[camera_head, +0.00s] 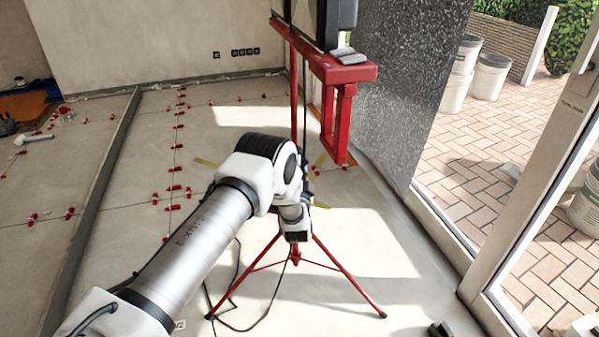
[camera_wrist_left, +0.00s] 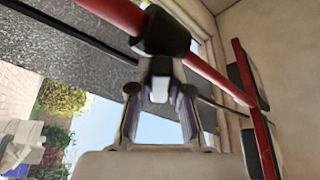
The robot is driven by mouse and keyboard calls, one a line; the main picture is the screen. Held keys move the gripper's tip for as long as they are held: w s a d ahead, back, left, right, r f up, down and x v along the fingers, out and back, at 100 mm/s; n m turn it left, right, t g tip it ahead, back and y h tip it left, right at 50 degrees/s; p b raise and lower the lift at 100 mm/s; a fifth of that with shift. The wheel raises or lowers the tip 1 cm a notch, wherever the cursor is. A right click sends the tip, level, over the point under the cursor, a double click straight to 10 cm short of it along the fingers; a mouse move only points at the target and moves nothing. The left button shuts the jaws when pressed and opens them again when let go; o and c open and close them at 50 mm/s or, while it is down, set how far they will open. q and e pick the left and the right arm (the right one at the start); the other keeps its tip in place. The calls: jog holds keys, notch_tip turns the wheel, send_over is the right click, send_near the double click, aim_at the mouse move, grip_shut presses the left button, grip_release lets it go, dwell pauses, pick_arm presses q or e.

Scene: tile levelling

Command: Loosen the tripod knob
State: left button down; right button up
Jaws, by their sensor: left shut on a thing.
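The red tripod (camera_head: 345,272) stands on the tiled floor, its legs spread. Its red pole also shows in the left wrist view (camera_wrist_left: 215,80), with a black collar (camera_wrist_left: 162,32) around it. The tripod knob (camera_wrist_left: 159,86), small and dark with a pale end, sticks out from the collar towards the camera. My left gripper (camera_wrist_left: 159,98) has its two fingers on either side of the knob and is shut on it. In the head view my left arm hides the knob and the fingers. My right gripper is not in view.
A red bracket (camera_head: 340,68) juts out high on the tripod. A black cable (camera_head: 238,270) lies on the floor near the legs. Red levelling clips (camera_head: 175,187) dot the tile joints. A glass door (camera_head: 540,190) and white buckets (camera_head: 490,76) are at right.

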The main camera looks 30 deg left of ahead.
pick_arm(q)
jog(key=n+y+b, duration=0.1)
jog(key=n+b, duration=0.1)
jog(key=n, duration=0.1)
jog(key=n+y+b, duration=0.1)
jog(key=n+y, duration=0.1)
jog(key=n, duration=0.2)
jog(key=shift+f+n+g+y+b, duration=0.2)
jog(key=shift+n+g+y+b, duration=0.1)
jog(key=shift+g+b, duration=0.1)
jog(key=shift+r+n+g+y+b, duration=0.1)
jog(key=shift+n+g+y+b, duration=0.5)
jog(key=shift+n, duration=0.95)
jog(key=shift+r+n+g+y+b, duration=0.1)
jog(key=shift+n+g+y+b, duration=0.45)
jog(key=shift+n, duration=1)
jog(key=c, duration=1.1)
grip_release()
jog(key=v, duration=1.2)
jog(key=shift+f, duration=0.15)
